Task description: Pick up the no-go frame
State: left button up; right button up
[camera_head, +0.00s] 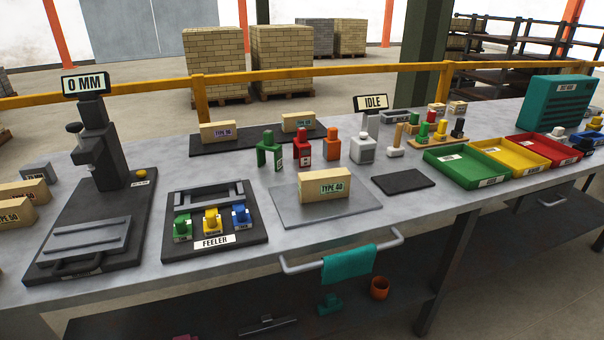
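A red block-shaped piece (303,147) with a knob on top and a small pale label stands upright on the bench, left of centre. It looks like the no-go frame, but its label is too small to read. A green frame (268,152) with legs and a knob stands just left of it. An orange piece (332,146) stands to its right. Neither of my grippers shows in the head view.
A TYPE 40 brick (325,185) lies on a grey plate (290,211) in front. The FEELER tray (175,248), the 0 MM press (100,150) and a dark pad (403,181) are nearby. Coloured trays (463,172) stand right; a yellow rail (330,72) runs behind.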

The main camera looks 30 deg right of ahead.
aim_at(302, 148)
jog(key=l+u, duration=0.5)
jog(key=u, duration=0.25)
jog(key=k+l+u, duration=0.15)
jog(key=l, duration=0.25)
jog(key=k+l+u, duration=0.15)
jog(key=l, duration=0.25)
jog(key=k+l, duration=0.15)
jog(key=l, duration=0.25)
jog(key=k+l+u, duration=0.15)
jog(key=l, duration=0.25)
